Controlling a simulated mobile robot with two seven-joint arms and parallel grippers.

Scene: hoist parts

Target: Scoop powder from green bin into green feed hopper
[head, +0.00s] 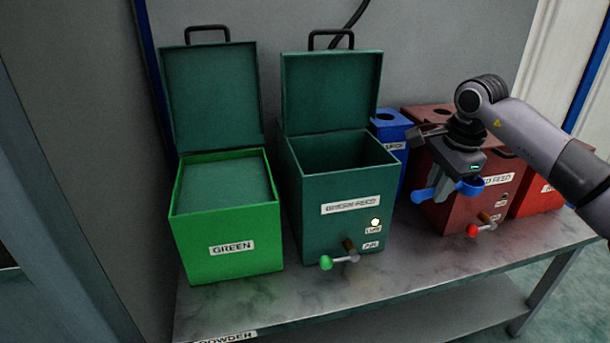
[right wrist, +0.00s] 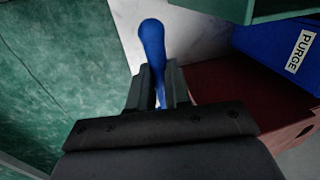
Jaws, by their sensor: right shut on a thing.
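The green bin (head: 225,262), labelled GREEN, stands at the left of the bench with its lid (head: 211,98) raised. Green powder (head: 222,185) fills it close to the rim. The dark green feed hopper (head: 312,230) stands to its right, lid (head: 331,90) also raised; its visible inside walls are bare and its floor is hidden. My right gripper (head: 449,186) is shut on a blue scoop (head: 426,194), in front of the red feed hopper and right of the green one. The scoop handle (right wrist: 152,45) shows between the fingers in the right wrist view. Whether the scoop holds powder cannot be told. My left gripper is out of view.
The red feed hopper (head: 436,205) and another red box (head: 540,198) stand at the right. A blue PURGE box (head: 391,135) is behind. The bench front (head: 300,300) is clear.

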